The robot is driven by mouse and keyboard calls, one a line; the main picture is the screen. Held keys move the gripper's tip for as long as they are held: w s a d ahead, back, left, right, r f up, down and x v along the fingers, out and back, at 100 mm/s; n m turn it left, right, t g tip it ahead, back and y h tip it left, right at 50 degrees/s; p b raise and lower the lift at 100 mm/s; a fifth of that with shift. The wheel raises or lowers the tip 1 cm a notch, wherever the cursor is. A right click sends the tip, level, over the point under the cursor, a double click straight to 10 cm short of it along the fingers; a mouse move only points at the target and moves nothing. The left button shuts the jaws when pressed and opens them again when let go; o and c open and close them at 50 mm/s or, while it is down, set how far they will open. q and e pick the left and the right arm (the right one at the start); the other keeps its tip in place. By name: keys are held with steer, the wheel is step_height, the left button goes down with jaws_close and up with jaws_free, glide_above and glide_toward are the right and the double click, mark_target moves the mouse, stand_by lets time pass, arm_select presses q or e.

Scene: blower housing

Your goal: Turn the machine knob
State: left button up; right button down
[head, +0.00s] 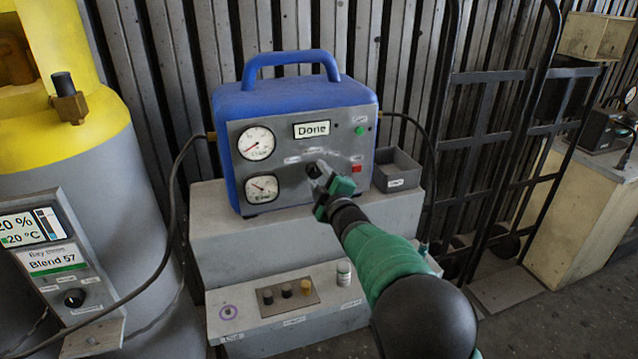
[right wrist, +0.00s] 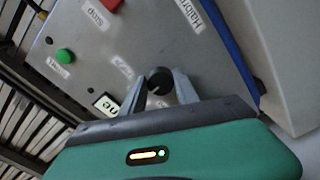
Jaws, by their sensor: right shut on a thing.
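The blue machine (head: 305,95) stands on a grey block, with a grey front panel, two dials, a display reading "Done", a green button and a red button. Its black knob (head: 315,170) sits in the middle of the panel. My right gripper (head: 322,180) reaches it from the front and is shut on the knob, hiding part of it. In the right wrist view the knob (right wrist: 160,81) shows between the two grey fingers (right wrist: 161,92). My left gripper is not in view.
A grey bin (head: 398,170) stands right of the machine. A grey and yellow tank (head: 90,170) and a panel with another knob (head: 75,297) are at left. A black hand truck (head: 490,140) stands at right.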

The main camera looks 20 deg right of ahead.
steer(key=n+b, duration=0.1)
steer(key=n, duration=0.1)
steer(key=n+b, duration=0.3)
steer(key=n, duration=0.1)
steer(key=shift+a+f, duration=0.2)
steer(key=shift+f, duration=0.1)
steer(key=n+b, duration=0.3)
steer(key=n, duration=0.1)
steer(key=shift+n, duration=0.3)
steer(key=shift+n+b, duration=0.4)
steer(key=shift+b, duration=0.05)
steer(key=shift+r, duration=0.1)
steer(key=c, duration=1.1)
jaws_free()
steer(key=shift+o, duration=0.9)
steer(key=shift+r, duration=0.15)
